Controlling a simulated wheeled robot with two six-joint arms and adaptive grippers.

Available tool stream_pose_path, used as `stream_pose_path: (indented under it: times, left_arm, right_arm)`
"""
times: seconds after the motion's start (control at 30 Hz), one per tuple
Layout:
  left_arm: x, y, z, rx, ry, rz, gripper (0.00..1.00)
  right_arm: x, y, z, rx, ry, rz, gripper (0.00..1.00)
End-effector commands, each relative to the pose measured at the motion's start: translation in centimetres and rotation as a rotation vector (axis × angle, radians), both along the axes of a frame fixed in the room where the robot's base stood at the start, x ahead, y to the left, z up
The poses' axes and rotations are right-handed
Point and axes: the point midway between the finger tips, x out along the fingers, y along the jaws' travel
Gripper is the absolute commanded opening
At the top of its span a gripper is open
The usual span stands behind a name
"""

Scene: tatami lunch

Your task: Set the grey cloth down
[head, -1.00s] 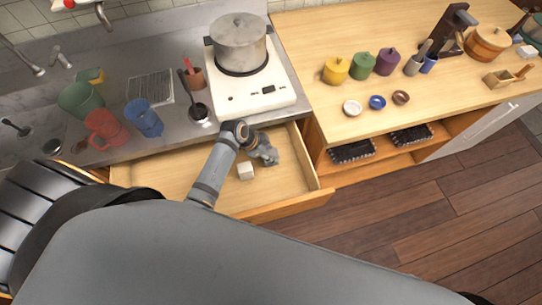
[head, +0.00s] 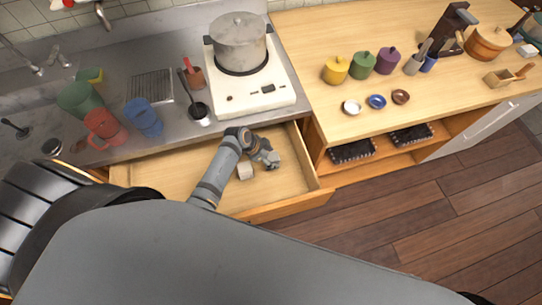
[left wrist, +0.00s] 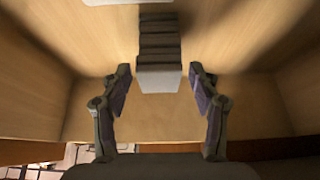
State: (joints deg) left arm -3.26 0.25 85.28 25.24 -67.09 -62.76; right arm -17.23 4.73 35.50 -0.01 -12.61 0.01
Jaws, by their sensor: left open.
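The grey cloth (left wrist: 159,40) shows in the left wrist view as a dark, ridged, folded piece with a paler near end, lying on the drawer floor. My left gripper (left wrist: 160,80) is open, its two fingers apart on either side of the cloth's near end, with visible gaps between. In the head view my left gripper (head: 266,158) is low inside the open drawer (head: 175,177), at its right part. There the cloth is hard to tell apart from the gripper. My right gripper is not in view.
The drawer's front wall (head: 290,205) and side walls surround the gripper. A pot (head: 238,45) stands on a white cooker (head: 255,88) above. The drawer's left part is mostly clear.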

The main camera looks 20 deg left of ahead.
Motion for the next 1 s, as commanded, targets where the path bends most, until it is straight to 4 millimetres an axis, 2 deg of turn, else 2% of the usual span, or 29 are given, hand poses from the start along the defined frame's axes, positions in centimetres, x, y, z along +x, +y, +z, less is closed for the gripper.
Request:
stream_pose_path:
  times: [0.13, 0.27, 0.5, 0.7, 0.83, 1.0]
  left_arm:
    - [0.0, 0.0, 0.1, 0.0, 0.0, 0.0, 0.61]
    - [-0.3, 0.5, 1.3, 0.001, -0.002, 0.0, 0.61]
    - [-1.9, 2.9, 6.4, 0.005, -0.004, -0.003, 0.61]
    - [-2.8, 4.3, 9.7, 0.004, -0.002, 0.0, 0.61]
    - [-3.2, 4.7, 10.6, 0.002, -0.001, 0.0, 0.61]
    - [-3.3, 4.7, 10.8, -0.001, 0.001, -0.001, 0.61]
  right_arm:
    - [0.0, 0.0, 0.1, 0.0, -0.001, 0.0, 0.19]
    - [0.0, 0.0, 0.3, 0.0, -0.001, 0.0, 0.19]
    - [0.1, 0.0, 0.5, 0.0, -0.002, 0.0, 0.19]
    - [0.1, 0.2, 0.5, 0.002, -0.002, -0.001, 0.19]
    - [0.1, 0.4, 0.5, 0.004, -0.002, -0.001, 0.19]
    - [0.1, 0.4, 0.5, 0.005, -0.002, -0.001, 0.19]
